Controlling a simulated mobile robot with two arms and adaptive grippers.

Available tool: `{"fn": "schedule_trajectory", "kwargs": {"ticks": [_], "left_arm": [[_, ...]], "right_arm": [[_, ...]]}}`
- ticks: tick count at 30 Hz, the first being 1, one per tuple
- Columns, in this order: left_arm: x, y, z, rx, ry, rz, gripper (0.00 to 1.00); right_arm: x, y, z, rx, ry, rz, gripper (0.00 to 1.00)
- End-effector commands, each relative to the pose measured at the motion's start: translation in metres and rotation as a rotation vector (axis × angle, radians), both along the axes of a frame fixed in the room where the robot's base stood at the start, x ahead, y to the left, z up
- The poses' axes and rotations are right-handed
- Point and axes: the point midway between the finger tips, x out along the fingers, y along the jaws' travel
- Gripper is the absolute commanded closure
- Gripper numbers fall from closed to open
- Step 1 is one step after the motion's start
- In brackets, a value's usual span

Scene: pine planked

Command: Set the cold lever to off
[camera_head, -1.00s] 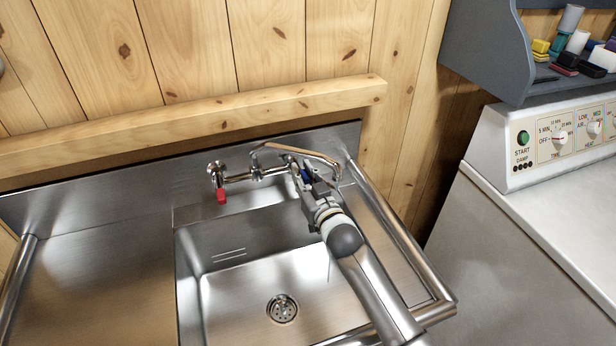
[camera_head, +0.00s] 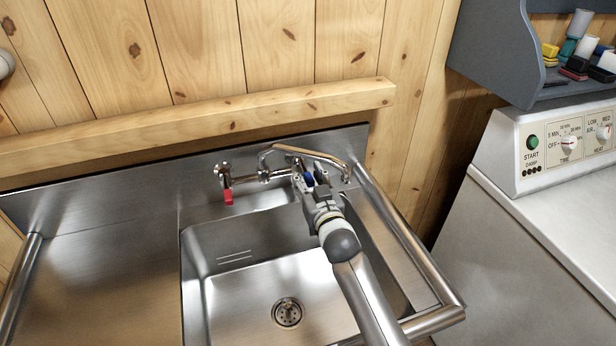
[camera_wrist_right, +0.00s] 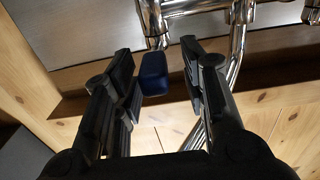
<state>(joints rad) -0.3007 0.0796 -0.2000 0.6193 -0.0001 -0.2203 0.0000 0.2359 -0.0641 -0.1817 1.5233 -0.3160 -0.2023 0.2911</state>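The cold lever has a blue handle (camera_head: 308,179), at the right end of the wall faucet (camera_head: 264,175). In the right wrist view the blue handle (camera_wrist_right: 154,73) hangs between the two fingers, nearer the left one. My right gripper (camera_head: 306,182) is at the lever, with its fingers apart on either side of the handle. The right wrist view shows the same open fingers (camera_wrist_right: 163,85), with a clear gap on the right side of the handle. Contact with the left finger cannot be told. The red lever (camera_head: 228,196) hangs down at the faucet's left end. My left gripper is not in view.
The steel sink basin (camera_head: 250,290) lies below the faucet. The curved spout (camera_head: 300,152) passes close above my right gripper. A wooden ledge (camera_head: 200,124) runs behind. A steel rail (camera_head: 410,235) and a white appliance (camera_head: 550,230) stand to the right.

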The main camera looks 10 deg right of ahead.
Motion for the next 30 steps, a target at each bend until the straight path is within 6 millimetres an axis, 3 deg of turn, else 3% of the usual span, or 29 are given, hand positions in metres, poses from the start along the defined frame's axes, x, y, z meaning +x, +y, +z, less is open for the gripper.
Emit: {"fn": "schedule_trajectory", "kwargs": {"ticks": [8, 21, 30], "left_arm": [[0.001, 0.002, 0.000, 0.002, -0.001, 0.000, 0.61], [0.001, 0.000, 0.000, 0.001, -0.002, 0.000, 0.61], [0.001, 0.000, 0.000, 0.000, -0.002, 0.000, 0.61]], "right_arm": [[-0.012, -0.002, -0.002, 0.000, 0.002, -0.001, 0.61], [-0.091, -0.012, -0.002, 0.000, 0.003, 0.000, 0.61], [-0.117, -0.015, -0.001, 0.000, 0.001, 0.001, 0.61]]}}
